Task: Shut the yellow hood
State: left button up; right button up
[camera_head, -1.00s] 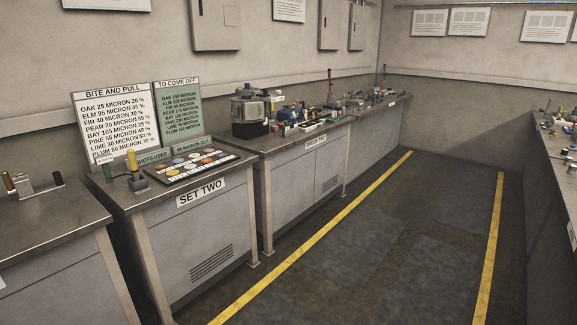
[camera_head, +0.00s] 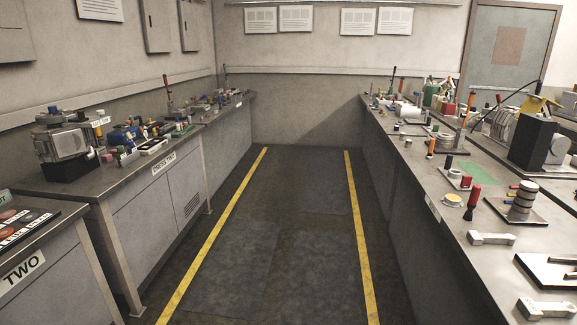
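A yellow angled piece (camera_head: 541,106), which looks like the yellow hood, sits at the top of a black machine block (camera_head: 531,143) on the right bench. It stands tilted up, though at this distance I cannot tell exactly how far open it is. A grey rounded part is beside the block on its right. A thin dark cable curves up near the hood on its left. Neither of my grippers is in view.
The right bench (camera_head: 455,215) carries many small tools, grey handles and a stacked cylinder (camera_head: 523,201) on a plate. The left bench (camera_head: 101,182) holds a grey machine (camera_head: 65,145) and small parts. The floor aisle (camera_head: 270,235) between yellow lines is clear.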

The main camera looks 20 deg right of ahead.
aim_at(533, 103)
jog(key=i+l+z, duration=0.1)
jog(key=i+z, duration=0.3)
jog(key=i, duration=0.15)
jog(key=i+z, duration=0.4)
jog(key=i, duration=1.6)
jog(key=i+j+z, duration=0.1)
jog(key=i, duration=1.25)
jog(key=i+z, duration=0.35)
jog(key=i+j+z, duration=0.1)
jog(key=i+z, duration=0.25)
jog(key=i+j+z, duration=0.15)
jog(key=z, duration=0.2)
jog(key=i+z, duration=0.25)
jog(key=z, duration=0.2)
jog(key=i+j+z, duration=0.2)
jog(key=z, duration=0.25)
jog(key=i+j+z, duration=0.15)
jog(key=z, duration=2.5)
